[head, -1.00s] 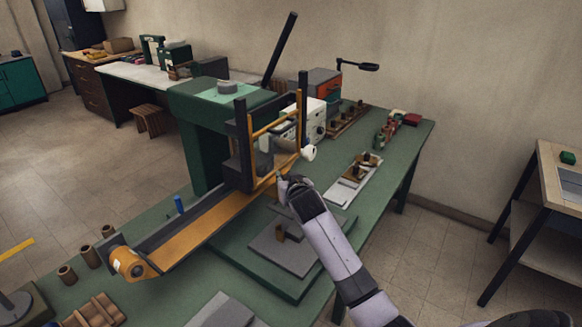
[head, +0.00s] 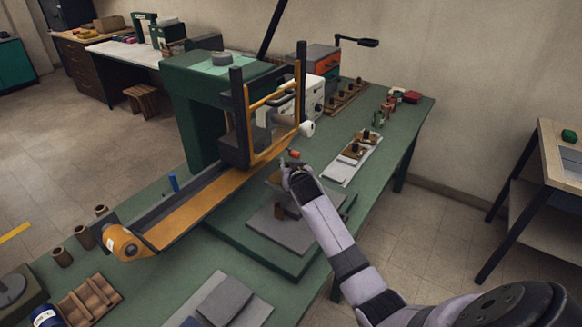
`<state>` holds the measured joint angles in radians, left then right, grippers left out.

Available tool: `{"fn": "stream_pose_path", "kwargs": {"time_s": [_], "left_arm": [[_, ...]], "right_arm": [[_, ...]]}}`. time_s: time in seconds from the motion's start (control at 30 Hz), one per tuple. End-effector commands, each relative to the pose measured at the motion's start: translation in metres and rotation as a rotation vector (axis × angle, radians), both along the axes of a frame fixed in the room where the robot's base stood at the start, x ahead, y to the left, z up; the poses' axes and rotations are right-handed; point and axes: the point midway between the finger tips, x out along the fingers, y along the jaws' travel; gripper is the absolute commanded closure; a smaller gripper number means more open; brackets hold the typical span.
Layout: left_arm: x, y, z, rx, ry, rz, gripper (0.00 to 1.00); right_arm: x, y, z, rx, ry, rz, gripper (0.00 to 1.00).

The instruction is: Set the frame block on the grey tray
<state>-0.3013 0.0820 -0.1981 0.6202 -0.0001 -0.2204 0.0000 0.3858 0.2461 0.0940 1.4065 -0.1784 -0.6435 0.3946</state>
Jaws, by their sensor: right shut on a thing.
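My right gripper (head: 292,170) is shut at the right end of the yellow-railed machine, above the green bench. A small orange-red piece (head: 293,154) shows at its fingertips; most of what it holds is hidden by the fingers, and I cannot tell for sure that it is the frame block. My left gripper is not in view.
The machine's upright yellow frame (head: 250,101) and white knob (head: 307,128) stand close behind the gripper. A pale tray (head: 338,178) with brown pieces lies to the right. Grey slabs (head: 225,300) and a ribbed brown rack (head: 88,300) are at the front.

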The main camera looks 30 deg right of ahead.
Motion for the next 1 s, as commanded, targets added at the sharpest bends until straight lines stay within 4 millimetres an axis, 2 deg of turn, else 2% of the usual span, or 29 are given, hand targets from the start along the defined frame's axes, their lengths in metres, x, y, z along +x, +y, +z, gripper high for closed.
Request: {"fn": "stream_pose_path", "kwargs": {"time_s": [0.33,0.37,0.4,0.7,1.0], "left_arm": [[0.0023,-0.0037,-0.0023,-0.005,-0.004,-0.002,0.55],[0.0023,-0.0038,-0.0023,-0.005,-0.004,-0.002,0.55],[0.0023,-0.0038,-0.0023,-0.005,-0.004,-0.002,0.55],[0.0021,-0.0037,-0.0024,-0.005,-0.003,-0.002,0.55],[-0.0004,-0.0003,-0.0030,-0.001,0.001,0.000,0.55]], "right_arm": [[0.0016,0.0004,-0.0012,-0.001,-0.004,0.000,1.00],[0.0016,0.0004,-0.0012,-0.001,-0.004,0.000,0.76],[0.0016,0.0004,-0.0012,-0.001,-0.004,0.000,0.73],[0.0012,0.0004,-0.0026,0.000,-0.001,0.000,0.54],[-0.0001,0.0009,-0.0044,0.001,0.003,0.000,0.54]]}}
